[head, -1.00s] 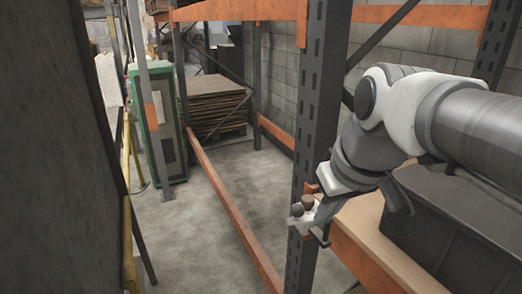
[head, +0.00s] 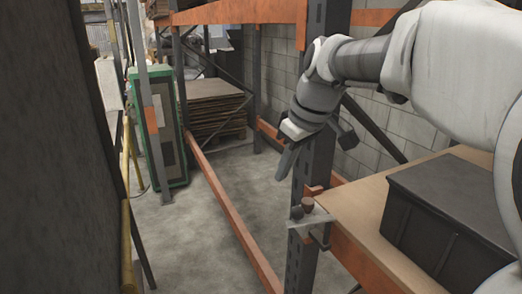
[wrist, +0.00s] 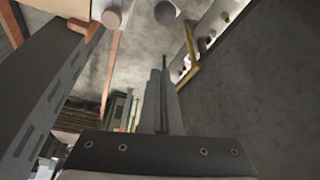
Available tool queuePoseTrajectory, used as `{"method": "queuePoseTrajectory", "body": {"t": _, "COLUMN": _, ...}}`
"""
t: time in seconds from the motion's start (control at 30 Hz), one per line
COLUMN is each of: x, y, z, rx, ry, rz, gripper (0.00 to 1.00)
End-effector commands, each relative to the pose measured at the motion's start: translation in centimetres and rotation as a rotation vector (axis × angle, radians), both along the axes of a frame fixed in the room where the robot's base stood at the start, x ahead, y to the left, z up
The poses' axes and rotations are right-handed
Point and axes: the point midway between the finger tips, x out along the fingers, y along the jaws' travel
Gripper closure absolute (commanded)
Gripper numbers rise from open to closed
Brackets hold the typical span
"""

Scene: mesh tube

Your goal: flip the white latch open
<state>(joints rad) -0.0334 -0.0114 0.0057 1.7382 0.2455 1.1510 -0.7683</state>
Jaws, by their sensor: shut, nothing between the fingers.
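The white latch (head: 311,222) is a pale flat plate with two small round knobs, at the shelf's front corner beside the dark rack post. I cannot tell the latch's exact position. My gripper (head: 281,174) is above and slightly left of the latch, apart from it, pointing down. Its fingers are together and empty, and they show in the middle of the wrist view (wrist: 162,75).
A dark lidded box (head: 450,215) stands on the wooden shelf (head: 365,203) at the right. The rack post (head: 318,130) rises close to my gripper. A dark panel (head: 60,150) fills the left. The floor between is clear.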

Motion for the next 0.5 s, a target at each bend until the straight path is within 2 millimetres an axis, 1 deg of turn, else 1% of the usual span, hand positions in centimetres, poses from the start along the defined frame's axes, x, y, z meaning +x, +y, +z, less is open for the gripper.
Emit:
{"method": "queuePoseTrajectory", "body": {"t": 0.03, "x": 0.2, "y": 0.3, "z": -1.3, "rx": -0.001, "ry": 0.006, "rz": 0.001, "gripper": 1.0}}
{"method": "queuePoseTrajectory", "body": {"t": 0.23, "x": 1.3, "y": 1.3, "z": -5.2, "rx": 0.0, "ry": 0.005, "rz": 0.001, "gripper": 1.0}}
{"method": "queuePoseTrajectory", "body": {"t": 0.27, "x": 1.2, "y": 1.1, "z": -5.3, "rx": 0.001, "ry": 0.002, "rz": -0.002, "gripper": 1.0}}
{"method": "queuePoseTrajectory", "body": {"t": 0.3, "x": 0.6, "y": 0.5, "z": -5.2, "rx": 0.0, "ry": 0.0, "rz": -0.003, "gripper": 1.0}}
{"method": "queuePoseTrajectory", "body": {"t": 0.4, "x": -0.4, "y": -0.3, "z": -5.4, "rx": 0.001, "ry": 0.001, "rz": -0.003, "gripper": 1.0}}
{"method": "queuePoseTrajectory", "body": {"t": 0.5, "x": -1.1, "y": -1.0, "z": -5.7, "rx": 0.0, "ry": 0.0, "rz": -0.002, "gripper": 1.0}}
